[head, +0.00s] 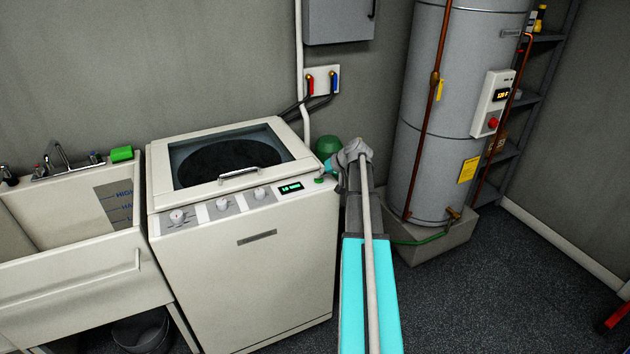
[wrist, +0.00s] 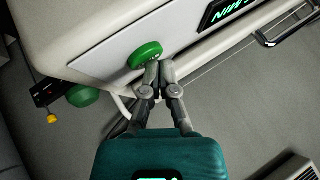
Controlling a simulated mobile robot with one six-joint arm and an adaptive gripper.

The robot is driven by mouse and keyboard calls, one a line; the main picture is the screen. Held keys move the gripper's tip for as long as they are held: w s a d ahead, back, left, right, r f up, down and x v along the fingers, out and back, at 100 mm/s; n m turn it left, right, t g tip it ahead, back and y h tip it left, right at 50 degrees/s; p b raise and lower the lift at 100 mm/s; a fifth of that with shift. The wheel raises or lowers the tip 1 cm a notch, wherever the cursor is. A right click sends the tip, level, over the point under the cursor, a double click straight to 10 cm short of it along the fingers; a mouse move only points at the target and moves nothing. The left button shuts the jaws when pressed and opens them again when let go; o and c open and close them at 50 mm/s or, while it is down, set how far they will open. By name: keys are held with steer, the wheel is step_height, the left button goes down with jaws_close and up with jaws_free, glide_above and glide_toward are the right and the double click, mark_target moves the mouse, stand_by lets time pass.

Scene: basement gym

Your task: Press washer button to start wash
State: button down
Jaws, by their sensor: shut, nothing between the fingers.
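The white top-loading washer (head: 262,262) stands left of centre in the head view, its lid (head: 228,152) closed. Its round green button (head: 319,180) is at the right end of the control panel, beside a small lit display (head: 290,188). In the wrist view the green button (wrist: 146,54) stands out from the panel, with part of the display (wrist: 228,10) at upper right. My gripper (wrist: 160,66) is shut and empty, its fingertips at the button's lower right edge. I cannot tell whether they touch it. In the head view my arm partly hides the gripper.
Several white knobs (head: 222,204) sit left of the display. A utility sink (head: 75,250) stands left of the washer, with a green sponge (head: 122,154) on its rim. A grey water heater (head: 440,110) stands to the right. Open dark floor (head: 510,290) lies at right front.

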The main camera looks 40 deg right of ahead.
steer(key=shift+r+p, duration=0.5)
steer(key=shift+r, duration=0.15)
step_height(320, 180, up, 5)
steer(key=p, duration=0.5)
stand_by(0.8)
